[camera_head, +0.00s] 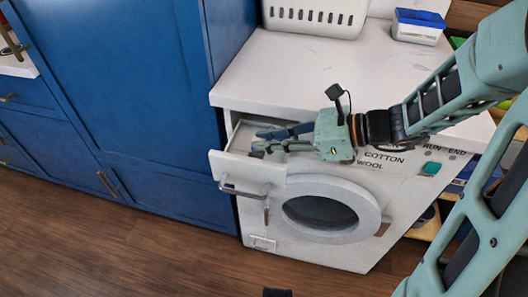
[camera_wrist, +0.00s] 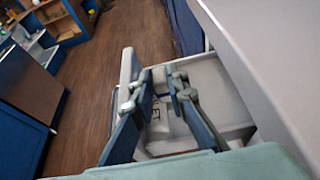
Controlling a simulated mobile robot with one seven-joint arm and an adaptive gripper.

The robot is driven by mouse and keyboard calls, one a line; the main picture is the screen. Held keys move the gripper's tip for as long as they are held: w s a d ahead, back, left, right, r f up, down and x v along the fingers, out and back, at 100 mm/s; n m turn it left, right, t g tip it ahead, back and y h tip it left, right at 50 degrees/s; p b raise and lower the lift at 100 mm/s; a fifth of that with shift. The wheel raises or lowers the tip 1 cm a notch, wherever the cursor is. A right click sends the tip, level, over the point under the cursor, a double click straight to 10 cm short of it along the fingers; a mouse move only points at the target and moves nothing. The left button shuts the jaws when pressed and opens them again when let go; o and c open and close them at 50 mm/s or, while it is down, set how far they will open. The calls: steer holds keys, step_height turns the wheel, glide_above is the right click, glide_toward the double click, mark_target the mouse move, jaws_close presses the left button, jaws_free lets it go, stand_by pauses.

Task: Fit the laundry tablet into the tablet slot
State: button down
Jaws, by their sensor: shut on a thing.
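The washing machine's detergent drawer (camera_head: 246,169) is pulled open at the machine's upper left. It also shows in the wrist view (camera_wrist: 215,85). My gripper (camera_head: 262,143) reaches in from the right over the open drawer, fingers pointing left. In the wrist view my gripper (camera_wrist: 160,76) has its fingertips close together on a small pale piece, apparently the laundry tablet (camera_wrist: 159,75). The fingers hide most of it. Marks show on the drawer floor between the fingers. The tablet slot itself cannot be made out clearly, and I cannot tell whether the tablet touches it.
The white washing machine (camera_head: 390,190) has a round door (camera_head: 372,210) below the drawer. The countertop (camera_head: 300,70) lies just above my gripper. A white basket (camera_head: 315,18) and a blue-lidded tub (camera_head: 418,27) stand at its back. A blue cabinet (camera_head: 130,85) rises on the left.

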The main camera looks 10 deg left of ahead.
steer(key=shift+w+a+f, duration=0.2)
steer(key=shift+a+f, duration=0.1)
steer(key=shift+f, duration=0.2)
steer(key=shift+w+a+f+b, duration=0.15)
steer(key=shift+f+b, duration=0.25)
steer(key=shift+f, duration=0.55)
steer(key=shift+w+a+f+b, duration=0.15)
steer(key=shift+f+b, duration=0.2)
steer(key=shift+f, duration=0.55)
steer(key=shift+s, duration=0.1)
steer(key=shift+f, duration=0.2)
steer(key=c, duration=1.9)
jaws_free()
